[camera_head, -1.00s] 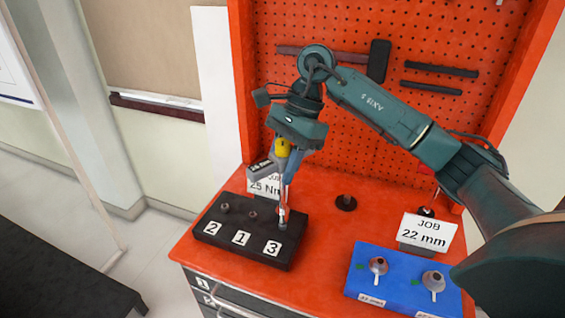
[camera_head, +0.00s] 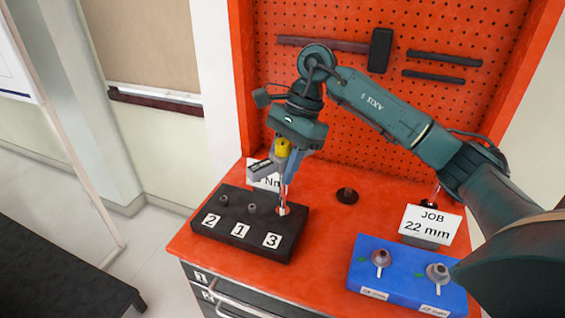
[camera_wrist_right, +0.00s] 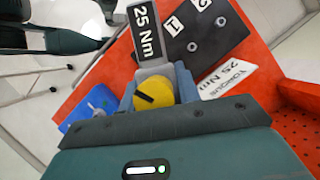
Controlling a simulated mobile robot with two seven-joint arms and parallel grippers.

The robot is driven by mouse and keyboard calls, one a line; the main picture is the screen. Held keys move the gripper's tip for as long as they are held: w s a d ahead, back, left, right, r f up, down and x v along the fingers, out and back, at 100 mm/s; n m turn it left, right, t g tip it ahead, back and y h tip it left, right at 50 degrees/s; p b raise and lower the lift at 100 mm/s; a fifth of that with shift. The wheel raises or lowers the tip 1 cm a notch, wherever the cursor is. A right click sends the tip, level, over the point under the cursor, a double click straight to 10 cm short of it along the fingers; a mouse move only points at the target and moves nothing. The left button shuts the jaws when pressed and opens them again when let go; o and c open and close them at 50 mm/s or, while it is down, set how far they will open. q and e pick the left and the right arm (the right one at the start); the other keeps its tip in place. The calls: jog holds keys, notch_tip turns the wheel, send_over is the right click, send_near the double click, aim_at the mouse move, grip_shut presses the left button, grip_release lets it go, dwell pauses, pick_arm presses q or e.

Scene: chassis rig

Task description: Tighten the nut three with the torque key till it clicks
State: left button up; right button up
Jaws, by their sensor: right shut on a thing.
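My right gripper (camera_head: 288,160) is shut on the torque key, which has a yellow round part (camera_head: 282,147) and a grey head marked 25 Nm. The key (camera_wrist_right: 140,35) also shows in the wrist view, with its label facing the camera. Its thin shaft points down to the place of nut three, behind label 3 on the black block (camera_head: 235,238). The key's lower end appears to be at nut three, with a red spot there. Nut three itself is hidden, so I cannot tell how well the key is seated. My left gripper is not in view.
Nuts one (camera_head: 252,208) and two (camera_head: 224,199) are on the block. A white torque sign (camera_wrist_right: 228,82) stands behind it. A blue tray (camera_head: 362,255) with two sockets and a JOB 22 mm sign (camera_head: 430,224) are at right. The red bench between is mostly clear.

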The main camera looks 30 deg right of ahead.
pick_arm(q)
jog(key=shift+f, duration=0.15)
pick_arm(e)
jog(key=shift+f, duration=0.15)
jog(key=shift+f+m+b, duration=0.1)
jog(key=shift+m+b, duration=0.2)
jog(key=m+t, duration=0.1)
jog(key=m, duration=0.2)
jog(key=m+t+b, duration=0.1)
jog(key=m, duration=0.1)
jog(key=shift+m+t, duration=0.3)
jog(key=shift+m, duration=0.1)
jog(key=m+t, duration=0.1)
jog(key=m, duration=0.1)
jog(key=m+h+b, duration=0.1)
jog(key=m, duration=0.2)
jog(key=shift+t, duration=0.4)
jog(key=m+t+h, duration=0.1)
jog(key=m, duration=0.2)
jog(key=shift+m+b, duration=0.35)
jog(key=shift+m, duration=0.05)
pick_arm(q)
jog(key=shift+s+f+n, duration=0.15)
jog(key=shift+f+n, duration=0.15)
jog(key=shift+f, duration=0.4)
